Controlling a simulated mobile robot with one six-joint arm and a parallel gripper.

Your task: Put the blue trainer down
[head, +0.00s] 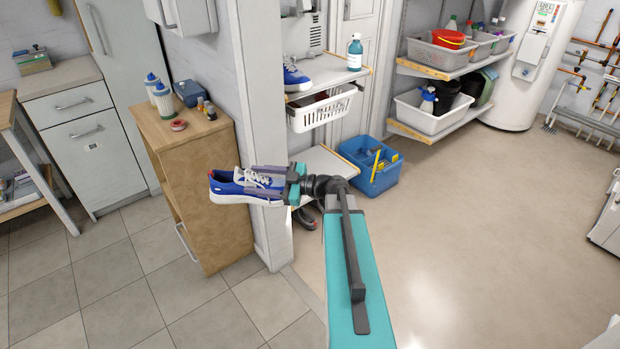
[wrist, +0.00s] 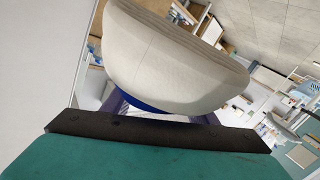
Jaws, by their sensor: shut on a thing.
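The blue trainer (head: 232,188) has a white sole, white laces and a red mark at its left end. It is in my gripper (head: 262,180), which is shut on it, and it is held in the air in front of the wooden cabinet and the white door post. In the wrist view the trainer's pale sole (wrist: 170,60) fills the upper middle, with a strip of blue below it. The fingertips are partly hidden by the trainer. Another blue shoe (head: 295,76) sits on the white shelf beyond.
The wooden cabinet (head: 178,128) carries bottles and small items. A white basket (head: 322,108) hangs under the shelf. A blue caddy (head: 368,166) stands on the right of a low white shelf (head: 325,160). Dark shoes (head: 306,217) lie beneath. Open floor (head: 480,230) lies right.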

